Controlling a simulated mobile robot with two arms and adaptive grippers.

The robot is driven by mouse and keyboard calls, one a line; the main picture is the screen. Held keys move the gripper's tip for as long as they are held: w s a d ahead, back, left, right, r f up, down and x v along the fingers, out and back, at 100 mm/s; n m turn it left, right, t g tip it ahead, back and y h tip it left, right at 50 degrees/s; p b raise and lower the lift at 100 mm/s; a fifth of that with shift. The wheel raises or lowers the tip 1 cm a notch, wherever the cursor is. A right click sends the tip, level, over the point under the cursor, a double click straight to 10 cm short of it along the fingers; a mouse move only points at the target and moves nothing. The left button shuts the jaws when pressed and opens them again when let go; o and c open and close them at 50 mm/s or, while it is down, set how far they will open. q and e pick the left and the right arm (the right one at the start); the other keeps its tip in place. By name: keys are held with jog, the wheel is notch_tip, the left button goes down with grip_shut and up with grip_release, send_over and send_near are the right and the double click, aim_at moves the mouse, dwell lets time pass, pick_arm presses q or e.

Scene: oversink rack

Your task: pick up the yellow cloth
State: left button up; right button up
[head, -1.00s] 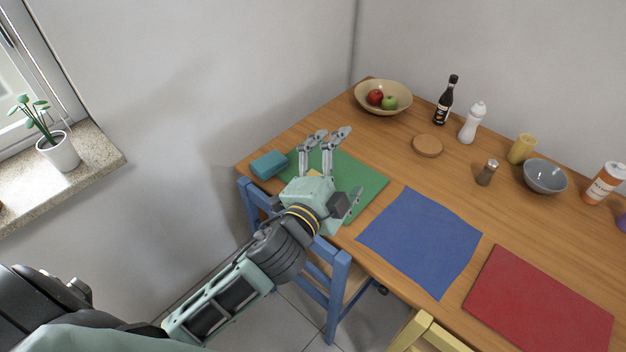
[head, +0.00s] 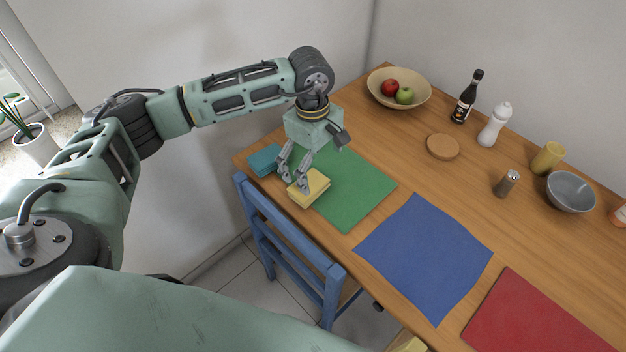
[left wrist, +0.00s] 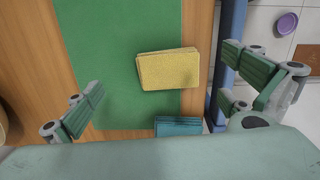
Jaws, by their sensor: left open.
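The yellow cloth (head: 313,192) is a folded, block-like stack on the near left edge of the green mat (head: 352,195), partly over the bare wood. In the left wrist view the yellow cloth (left wrist: 168,70) lies between my spread fingers, below them. My left gripper (head: 294,181) is open and points down, its fingers just above and to the left of the cloth in the head view. They hide part of its left side. No contact can be made out. My right gripper is not in view.
A folded teal cloth (head: 265,160) lies left of the yellow one, close by. A blue chair (head: 290,245) stands against the table's near edge. A blue mat (head: 425,255) and red mat (head: 545,320) lie rightward. A fruit bowl (head: 420,95) stands farther back.

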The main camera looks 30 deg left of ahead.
pick_arm(q)
jog(key=shift+w+a+r+y, duration=0.15)
jog(key=shift+a+y, duration=0.15)
jog(key=shift+a, duration=0.6)
jog(key=shift+a+f, duration=0.2)
jog(key=shift+f, duration=0.15)
jog(key=f, duration=0.2)
jog(key=f+p, duration=0.1)
jog(key=f, duration=0.1)
jog(key=f+p, duration=0.1)
jog(key=f, duration=0.1)
jog(key=shift+s+d+f, duration=0.1)
jog(key=shift+s+f, duration=0.05)
jog(key=shift+s, duration=0.25)
jog(key=shift+f, duration=0.3)
jog(key=shift+c, duration=0.5)
jog(key=c, duration=1)
jog(key=shift+w+r, duration=0.1)
jog(key=shift+r, duration=0.05)
